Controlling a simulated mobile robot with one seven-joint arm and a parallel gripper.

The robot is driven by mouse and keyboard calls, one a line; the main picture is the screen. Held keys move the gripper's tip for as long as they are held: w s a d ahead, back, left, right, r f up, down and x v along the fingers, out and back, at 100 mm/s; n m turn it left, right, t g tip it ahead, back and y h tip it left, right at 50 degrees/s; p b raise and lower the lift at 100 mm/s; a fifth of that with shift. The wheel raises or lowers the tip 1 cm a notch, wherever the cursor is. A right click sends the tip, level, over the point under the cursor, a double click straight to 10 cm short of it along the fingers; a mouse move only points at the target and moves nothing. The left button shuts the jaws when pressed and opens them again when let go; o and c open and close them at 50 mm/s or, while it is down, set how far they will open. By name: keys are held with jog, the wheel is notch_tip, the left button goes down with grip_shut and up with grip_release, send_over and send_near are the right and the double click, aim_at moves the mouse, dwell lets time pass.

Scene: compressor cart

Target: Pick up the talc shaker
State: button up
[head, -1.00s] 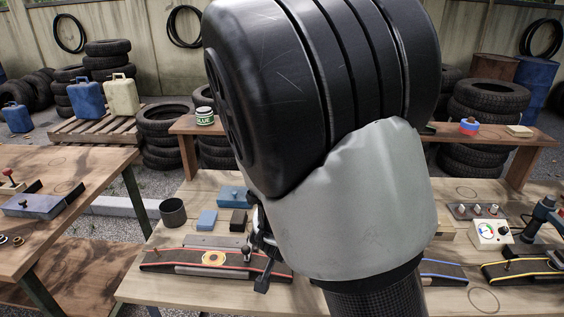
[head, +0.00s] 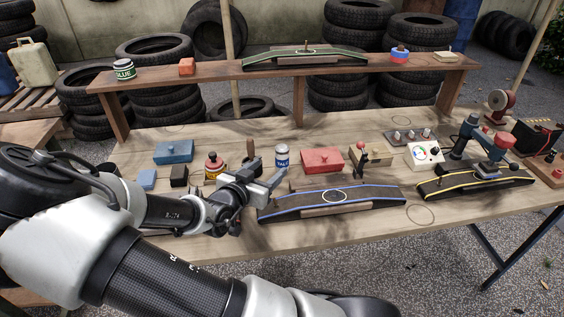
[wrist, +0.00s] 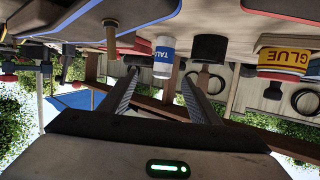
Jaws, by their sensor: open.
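The talc shaker (head: 282,157) is a small white and blue can standing upright on the workbench, just beyond my gripper. In the wrist view the talc shaker (wrist: 164,58) appears upside down, ahead of the fingers and between their lines. My gripper (head: 268,178) is low over the bench, reaching in from the left, with its tips near the shaker but apart from it. In the wrist view my gripper (wrist: 160,82) has its two fingers spread with nothing between them.
A red and yellow glue bottle (head: 213,165) stands left of the gripper. A red box (head: 322,160) sits right of the shaker. A blue-edged curved track (head: 370,195) lies in front. A raised shelf (head: 220,80) runs behind. Bench behind the shaker is fairly clear.

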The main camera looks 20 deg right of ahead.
aim_at(279, 158)
jog(key=b+x, duration=0.1)
jog(key=x, duration=0.4)
jog(key=shift+w+a+b+x, duration=0.15)
jog(key=shift+b+x, duration=0.25)
jog(key=shift+x, duration=1)
jog(key=shift+w+a+b+x, duration=0.15)
jog(key=shift+b+x, duration=0.2)
jog(key=shift+x, duration=1.05)
jog(key=shift+f, duration=0.1)
jog(key=shift+c, duration=0.5)
jog(key=c, duration=1.1)
